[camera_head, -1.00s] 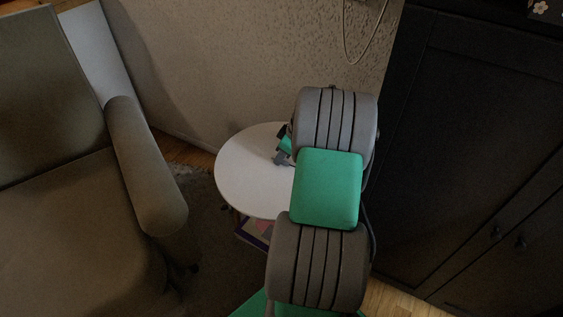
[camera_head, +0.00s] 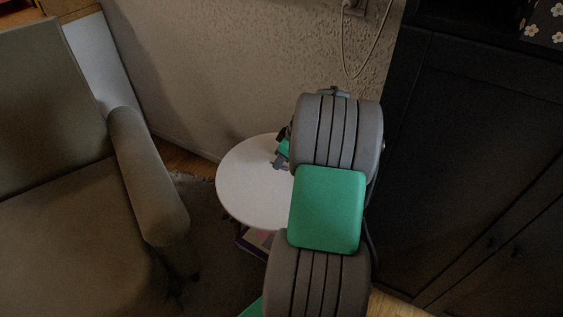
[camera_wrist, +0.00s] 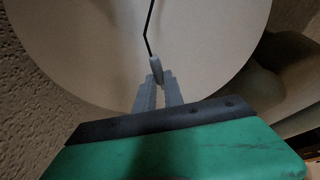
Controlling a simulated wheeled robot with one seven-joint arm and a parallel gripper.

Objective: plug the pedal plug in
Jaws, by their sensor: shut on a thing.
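My gripper (camera_wrist: 159,86) shows in the wrist view with its two grey fingers close together, shut on the small grey pedal plug (camera_wrist: 156,66). A thin black cable (camera_wrist: 147,24) runs from the plug toward the top edge, over the white round table (camera_wrist: 80,45). In the head view a small part of my gripper (camera_head: 280,164) shows over the white table (camera_head: 240,185). My own arm covers the rest, and the plug cannot be made out there. I see neither the piano nor a pedal jack in either view.
A brown armchair (camera_head: 145,185) stands at the left. A dark cabinet (camera_head: 465,150) fills the right side. A textured wall (camera_head: 230,70) lies behind the table, with a hanging pale cable (camera_head: 345,55) near the top. Some things (camera_head: 258,240) lie under the tabletop.

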